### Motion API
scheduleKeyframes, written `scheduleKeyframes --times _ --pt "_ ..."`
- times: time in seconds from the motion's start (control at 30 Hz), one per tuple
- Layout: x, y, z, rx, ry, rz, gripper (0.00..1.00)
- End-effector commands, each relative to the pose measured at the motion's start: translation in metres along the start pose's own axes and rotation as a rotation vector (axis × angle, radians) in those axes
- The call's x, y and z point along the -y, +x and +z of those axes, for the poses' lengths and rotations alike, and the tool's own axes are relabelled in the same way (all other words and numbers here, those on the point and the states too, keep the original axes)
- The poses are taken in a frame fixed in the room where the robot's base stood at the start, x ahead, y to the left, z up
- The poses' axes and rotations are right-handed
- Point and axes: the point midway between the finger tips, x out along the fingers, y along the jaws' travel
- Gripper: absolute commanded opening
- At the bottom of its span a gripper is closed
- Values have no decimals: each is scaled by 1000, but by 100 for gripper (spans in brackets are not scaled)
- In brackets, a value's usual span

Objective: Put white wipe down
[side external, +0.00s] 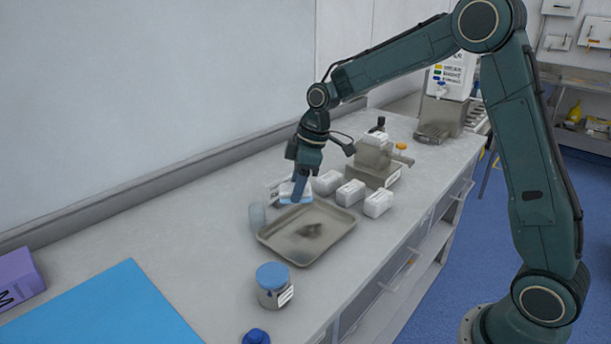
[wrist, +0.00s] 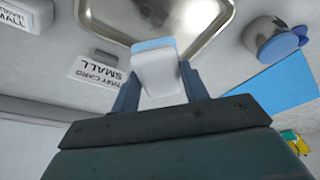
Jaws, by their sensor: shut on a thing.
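My gripper (side external: 298,187) is shut on the white wipe (wrist: 157,72), a white block with a light-blue end. In the wrist view the wipe sits between the two fingers of my gripper (wrist: 158,84). In the side view the wipe's light-blue part (side external: 293,200) shows just below the fingers, by the far edge of the metal tray (side external: 283,246). The tray (wrist: 112,33) is also ahead of the wipe in the wrist view. I cannot tell whether the wipe touches the counter.
Several white packs (side external: 350,194) stand right of my gripper. A clear cup (side external: 257,216) stands left of the tray. A blue-lidded jar (side external: 272,291) is in front. A blue mat (side external: 110,308) covers the near left.

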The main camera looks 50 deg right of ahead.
Motion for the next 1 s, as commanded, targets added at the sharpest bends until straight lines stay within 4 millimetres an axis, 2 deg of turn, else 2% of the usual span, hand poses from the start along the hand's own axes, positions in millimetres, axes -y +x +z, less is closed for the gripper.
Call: scheduleKeyframes --times 0.3,0.47,0.67,1.0 --pt "0 0 -1 0 -4 -1 26" --pt "5 -2 -13 -1 -37 -10 26" --pt "20 -11 -46 -1 -145 -39 26" --pt "70 -43 -119 -1 -487 -131 26"
